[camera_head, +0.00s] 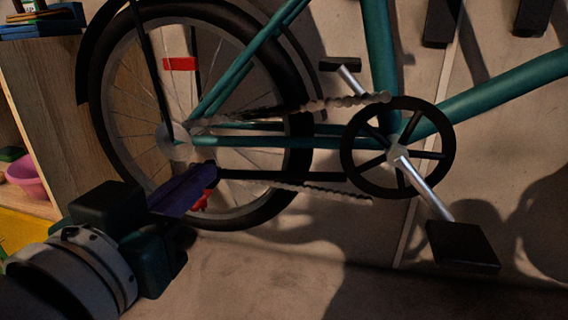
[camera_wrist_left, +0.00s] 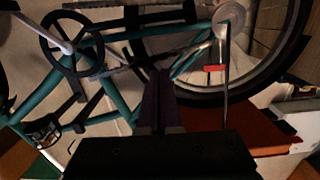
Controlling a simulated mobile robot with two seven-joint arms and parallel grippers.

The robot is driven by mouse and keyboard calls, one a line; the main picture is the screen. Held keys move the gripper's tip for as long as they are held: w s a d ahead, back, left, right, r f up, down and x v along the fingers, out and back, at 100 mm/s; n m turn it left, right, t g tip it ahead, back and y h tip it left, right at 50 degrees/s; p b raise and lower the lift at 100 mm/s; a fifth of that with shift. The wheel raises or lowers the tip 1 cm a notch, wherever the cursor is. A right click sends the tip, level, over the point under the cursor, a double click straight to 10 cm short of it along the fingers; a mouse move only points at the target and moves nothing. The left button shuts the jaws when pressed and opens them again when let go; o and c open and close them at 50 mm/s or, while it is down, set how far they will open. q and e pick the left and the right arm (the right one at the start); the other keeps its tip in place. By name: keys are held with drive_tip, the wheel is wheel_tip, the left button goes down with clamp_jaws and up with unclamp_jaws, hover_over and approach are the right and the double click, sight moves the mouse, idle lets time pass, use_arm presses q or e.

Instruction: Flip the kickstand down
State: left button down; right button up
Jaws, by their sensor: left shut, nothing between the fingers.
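The teal bicycle (camera_head: 485,92) stands along the wall, with its rear wheel at left and crank at right. A thin black bar (camera_head: 285,177), which looks like the kickstand, runs nearly level below the chainstay, close to the lower chain. My left gripper (camera_head: 212,173) is shut and empty. Its purple fingers reach in front of the lower rear wheel, near the bar's left end; I cannot tell whether they touch it. In the left wrist view the shut fingers (camera_wrist_left: 158,75) point at the frame by the rear wheel. My right gripper is not in view.
The chainring (camera_head: 445,150) and a pedal (camera_head: 462,246) are to the right of my gripper. A wooden shelf (camera_head: 45,110) with a pink bowl (camera_head: 27,177) stands at left. The floor (camera_head: 275,270) below the wheel is clear.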

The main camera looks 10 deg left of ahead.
use_arm(q)
drive_tip(key=b, duration=0.4)
hover_over(238, 171)
drive_tip(key=s+d, duration=0.1)
drive_tip(key=s, duration=0.3)
drive_tip(key=f, duration=0.1)
drive_tip(key=f+b, duration=0.1)
drive_tip(key=f, duration=0.1)
drive_tip(key=w+f+b, duration=0.1)
drive_tip(key=b, duration=0.1)
drive_tip(key=shift+w+f, duration=0.2)
drive_tip(key=shift+f, duration=0.15)
